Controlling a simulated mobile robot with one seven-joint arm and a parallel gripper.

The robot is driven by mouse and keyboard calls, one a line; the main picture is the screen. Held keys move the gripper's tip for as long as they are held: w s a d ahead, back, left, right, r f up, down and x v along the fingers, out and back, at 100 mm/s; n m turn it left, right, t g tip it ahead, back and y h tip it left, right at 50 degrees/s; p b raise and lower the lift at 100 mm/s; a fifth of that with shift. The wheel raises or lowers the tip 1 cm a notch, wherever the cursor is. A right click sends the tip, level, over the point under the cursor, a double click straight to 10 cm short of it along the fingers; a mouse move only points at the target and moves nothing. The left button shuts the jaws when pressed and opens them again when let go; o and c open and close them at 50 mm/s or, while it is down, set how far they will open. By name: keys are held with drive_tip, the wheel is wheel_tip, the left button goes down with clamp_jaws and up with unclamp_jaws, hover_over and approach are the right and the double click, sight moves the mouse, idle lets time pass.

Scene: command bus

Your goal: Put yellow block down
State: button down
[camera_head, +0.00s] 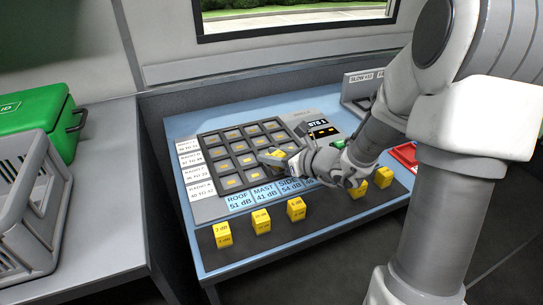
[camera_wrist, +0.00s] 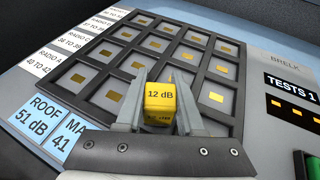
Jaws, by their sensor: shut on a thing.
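My gripper (camera_wrist: 158,105) is shut on a yellow block (camera_wrist: 160,95) marked 12 dB, which shows between the two fingers in the wrist view. In the head view my gripper (camera_head: 276,157) is over the lower right part of the grey grid panel (camera_head: 196,160). The grid has square recessed cells, each with a small gold plate. Several plates are bare, such as one in the wrist view (camera_wrist: 217,97). The held block lies over the near middle cells. I cannot tell whether it touches a cell floor. The ROOF 51 dB label (camera_wrist: 40,115) is at the near left.
Several yellow blocks, such as one at the left (camera_head: 223,234) and one at the right (camera_head: 384,177), stand along the panel's near edge. A TESTS 1 strip (camera_wrist: 292,108) and a green button (camera_wrist: 312,165) are right of the grid. A grey crate (camera_head: 30,215) and green case (camera_head: 42,112) are on the left counter.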

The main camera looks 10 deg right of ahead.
drive_tip(key=shift+f+b, duration=0.3)
drive_tip(key=shift+f, duration=0.05)
drive_tip(key=c, duration=0.5)
unclamp_jaws()
drive_tip(key=shift+f, duration=0.1)
drive_tip(key=shift+s+f, duration=0.1)
drive_tip(key=shift+s, duration=0.05)
drive_tip(key=shift+a, duration=0.1)
drive_tip(key=shift+r+p, duration=0.45)
drive_tip(key=shift+p, duration=0.1)
drive_tip(key=p+v, duration=0.3)
drive_tip(key=v, duration=0.9)
